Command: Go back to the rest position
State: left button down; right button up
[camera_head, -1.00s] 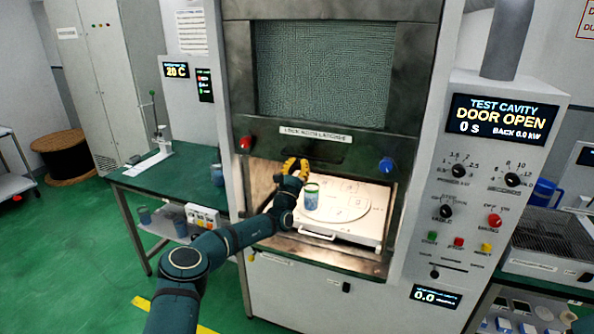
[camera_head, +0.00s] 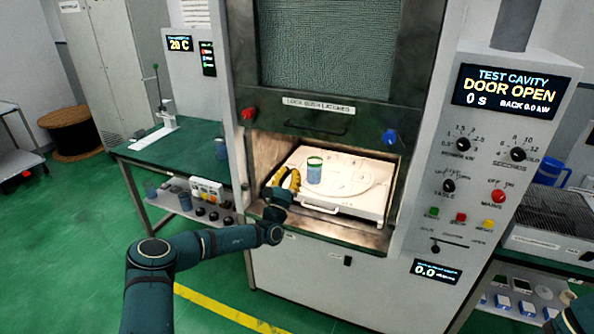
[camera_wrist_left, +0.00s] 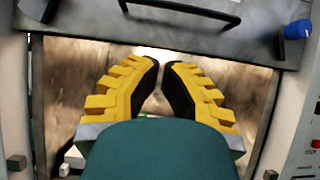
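My left gripper (camera_head: 287,183), with yellow ridged fingers, is at the left front of the open cavity, left of the cup and apart from it. In the left wrist view its fingers (camera_wrist_left: 161,66) lean toward each other with a narrow empty gap between the tips, so it is slightly open and holds nothing. A blue cup with a green rim (camera_head: 315,171) stands upright on the white tray (camera_head: 360,204) inside the cavity. My right gripper is not in view.
The cavity's door (camera_head: 325,118) is raised above the opening. A red latch (camera_head: 248,113) and a blue latch (camera_head: 389,137) flank it. The control panel (camera_head: 470,190) is on the right and reads DOOR OPEN. A green bench (camera_head: 180,150) stands left. The green floor in front is clear.

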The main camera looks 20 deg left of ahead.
pick_arm(q)
jog(key=s+d+f+m+g+h+b, duration=0.1)
jog(key=s+d+f+m+g+h, duration=0.2)
jog(key=d+m+h, duration=0.55)
jog(key=s+d+f+m+g+h+b, duration=0.1)
jog(key=d+f+m+g+h, duration=0.3)
jog(key=d, duration=0.7)
jog(key=s+d+f+m+g+h, duration=0.3)
jog(key=s+d+f+m+g, duration=0.4)
jog(key=s+d+g, duration=0.35)
jog(key=s+d+f+m+g+y+b, duration=0.25)
jog(key=s+f+m+g+y, duration=0.4)
jog(key=s+f, duration=0.95)
jog(key=s+a+f+m+t+y+b, duration=0.1)
jog(key=s+a+f+m+y+b, duration=0.1)
jog(key=s+a+m+y, duration=0.3)
jog(key=s+a+m+b, duration=0.1)
jog(key=s+a+m, duration=0.2)
jog(key=s+a, duration=0.1)
jog(key=shift+s+a, duration=0.4)
